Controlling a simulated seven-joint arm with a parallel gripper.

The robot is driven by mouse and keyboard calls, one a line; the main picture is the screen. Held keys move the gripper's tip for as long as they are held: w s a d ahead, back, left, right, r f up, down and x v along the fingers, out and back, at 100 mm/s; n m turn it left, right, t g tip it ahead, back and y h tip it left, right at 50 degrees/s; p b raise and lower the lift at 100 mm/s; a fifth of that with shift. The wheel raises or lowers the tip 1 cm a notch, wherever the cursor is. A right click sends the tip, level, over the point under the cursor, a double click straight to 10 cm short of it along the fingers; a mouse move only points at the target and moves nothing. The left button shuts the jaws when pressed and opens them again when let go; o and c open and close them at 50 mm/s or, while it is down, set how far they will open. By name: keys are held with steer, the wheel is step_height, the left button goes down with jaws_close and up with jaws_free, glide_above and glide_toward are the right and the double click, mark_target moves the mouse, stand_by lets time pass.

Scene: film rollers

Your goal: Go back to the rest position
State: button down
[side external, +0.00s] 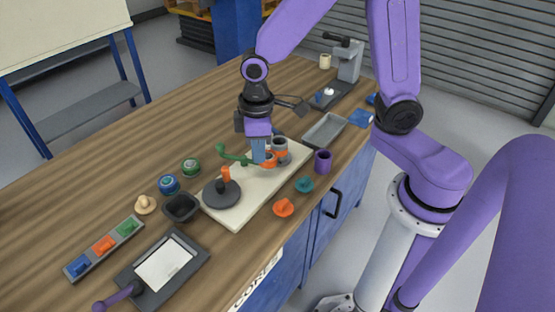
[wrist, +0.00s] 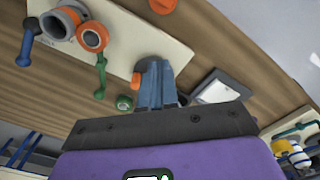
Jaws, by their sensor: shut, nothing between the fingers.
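My gripper (side external: 258,155) is over the cream board (side external: 242,212) on the wooden table, fingers pointing down. In the wrist view its blue-grey fingers (wrist: 157,68) are together with nothing between them. In the side view the fingertips overlap an orange part with a green crank (side external: 233,157); whether they touch is unclear. A grey cylinder with an orange band (side external: 281,146) stands just right of them. In the wrist view the orange ring (wrist: 92,37) and the grey cylinder (wrist: 57,22) lie left of the fingers, apart from them. A dark disc with an orange post (side external: 222,192) is on the board.
Teal (side external: 304,184) and orange (side external: 283,208) knobs and a purple cup (side external: 322,162) stand near the front edge. A grey tray (side external: 325,130) and press-like device (side external: 348,62) are behind. A dark bowl (side external: 181,208) and framed screen (side external: 162,264) are left. The far-left tabletop is clear.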

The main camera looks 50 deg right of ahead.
steer(key=s+d+r+n, duration=0.2)
steer(key=s+d+r, duration=0.1)
steer(key=s, duration=0.6)
steer(key=s+d+r+n, duration=0.2)
steer(key=s+d+r, duration=0.1)
steer(key=s, duration=0.6)
steer(key=shift+s+r, duration=0.15)
steer(key=shift+s, duration=0.05)
